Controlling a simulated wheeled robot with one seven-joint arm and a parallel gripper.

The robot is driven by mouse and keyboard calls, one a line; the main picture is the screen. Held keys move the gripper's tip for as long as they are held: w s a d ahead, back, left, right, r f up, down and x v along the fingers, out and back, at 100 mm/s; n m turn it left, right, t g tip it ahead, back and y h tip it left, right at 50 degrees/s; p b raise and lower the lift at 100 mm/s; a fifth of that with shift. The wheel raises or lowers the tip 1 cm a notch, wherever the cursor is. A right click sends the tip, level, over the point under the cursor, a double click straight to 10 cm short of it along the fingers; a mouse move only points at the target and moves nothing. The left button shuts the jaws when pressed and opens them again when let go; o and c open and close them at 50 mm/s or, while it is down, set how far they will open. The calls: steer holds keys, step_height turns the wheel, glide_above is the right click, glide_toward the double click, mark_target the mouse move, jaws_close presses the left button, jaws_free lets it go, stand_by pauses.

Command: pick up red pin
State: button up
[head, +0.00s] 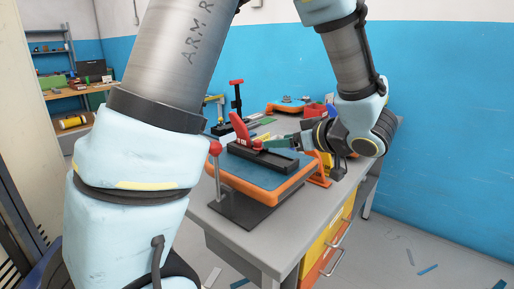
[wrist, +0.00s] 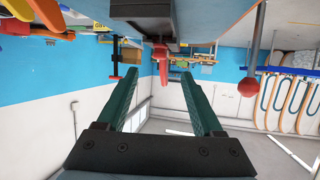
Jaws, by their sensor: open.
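The red pin (head: 240,127) stands tilted at the left end of a black block (head: 262,159) on an orange-edged board with a blue-grey top (head: 245,173). In the wrist view, which appears upside down, the red pin (wrist: 162,62) lies in line with the gap between my fingertips. In the wrist view my gripper (wrist: 158,76) is open, with nothing held. I cannot tell whether the pin is just beyond the tips or between them.
A red ball-topped lever (head: 215,148) stands at the board's front left; its ball also shows in the wrist view (wrist: 249,87). A black post with a red top (head: 237,98) and another orange board (head: 288,104) stand behind. Grey table (head: 225,226) is bare in front.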

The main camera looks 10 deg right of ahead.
mark_target(261, 143)
steer(key=p+x, duration=0.2)
steer(key=x, duration=0.7)
steer(key=shift+w+a+f, duration=0.1)
steer(key=shift+w, duration=0.15)
jaws_close()
